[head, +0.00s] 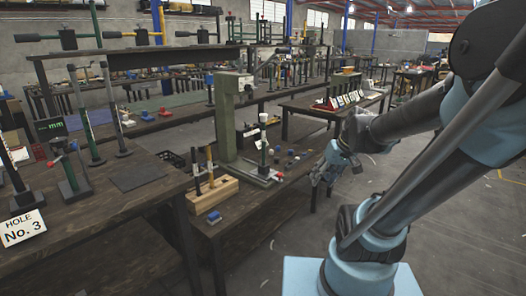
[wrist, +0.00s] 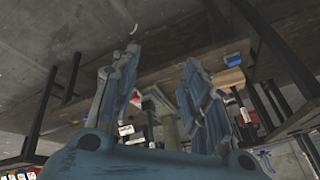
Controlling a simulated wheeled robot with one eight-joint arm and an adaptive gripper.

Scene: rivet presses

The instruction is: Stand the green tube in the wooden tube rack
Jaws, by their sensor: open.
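A green upright piece also shows between my fingers in the wrist view (wrist: 150,125), farther off. My gripper (head: 322,182) is open and empty, right of the press and clear of the bench; it also shows in the wrist view (wrist: 162,68).
The green press column (head: 226,118) rises behind the rack. A small blue block (head: 214,217) lies before the rack. Several small coloured parts lie right of the press. A table (head: 128,206) with upright tools and a "HOLE No. 3" sign (head: 22,228) stands left. The floor right is open.

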